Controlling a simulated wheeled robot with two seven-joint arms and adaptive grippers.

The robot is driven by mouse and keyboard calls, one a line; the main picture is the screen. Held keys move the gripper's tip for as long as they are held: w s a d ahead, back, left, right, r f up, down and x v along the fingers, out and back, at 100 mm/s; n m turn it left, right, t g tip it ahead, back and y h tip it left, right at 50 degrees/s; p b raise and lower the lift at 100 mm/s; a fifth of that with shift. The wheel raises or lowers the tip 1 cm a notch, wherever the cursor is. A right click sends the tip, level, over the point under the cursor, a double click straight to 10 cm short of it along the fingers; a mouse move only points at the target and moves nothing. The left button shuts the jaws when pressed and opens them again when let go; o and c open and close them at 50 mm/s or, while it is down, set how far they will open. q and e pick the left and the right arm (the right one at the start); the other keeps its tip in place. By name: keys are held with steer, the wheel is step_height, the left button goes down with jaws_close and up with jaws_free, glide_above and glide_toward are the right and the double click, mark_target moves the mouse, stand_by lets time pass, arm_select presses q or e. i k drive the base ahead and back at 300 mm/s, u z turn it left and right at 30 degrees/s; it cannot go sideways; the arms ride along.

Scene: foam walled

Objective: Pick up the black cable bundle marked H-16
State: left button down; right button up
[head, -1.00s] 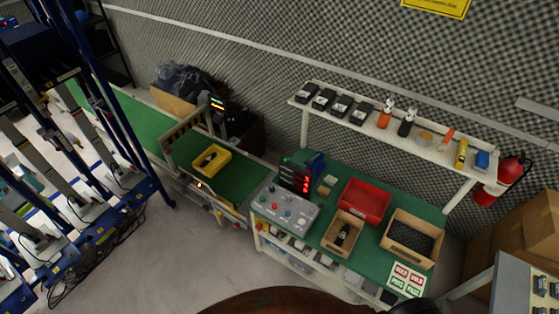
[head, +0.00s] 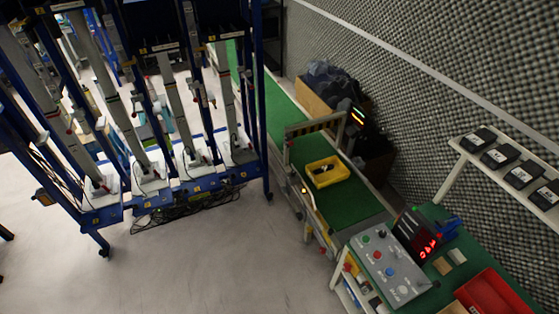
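No mark reading H-16 is legible in the head view. A tangle of black cables (head: 188,211) lies on the floor along the front foot of the blue rack; I cannot tell whether it is the bundle named in the task. A yellow tray (head: 341,181) on the green conveyor holds a small dark item, too small to identify. Neither of my grippers is in view.
The blue rack (head: 263,120) with upright grey units fills the left. The green conveyor (head: 358,205) runs along the wall. A bench with a control box (head: 385,270), a red bin (head: 492,293) and a shelf (head: 470,165) stands right. Grey floor (head: 230,270) is clear.

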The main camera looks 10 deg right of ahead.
mark_target(324, 169)
steer(key=u, duration=0.75)
steer(key=i, duration=1.8)
steer(key=z, duration=1)
steer(key=i, duration=0.7)
steer(key=z, duration=0.6)
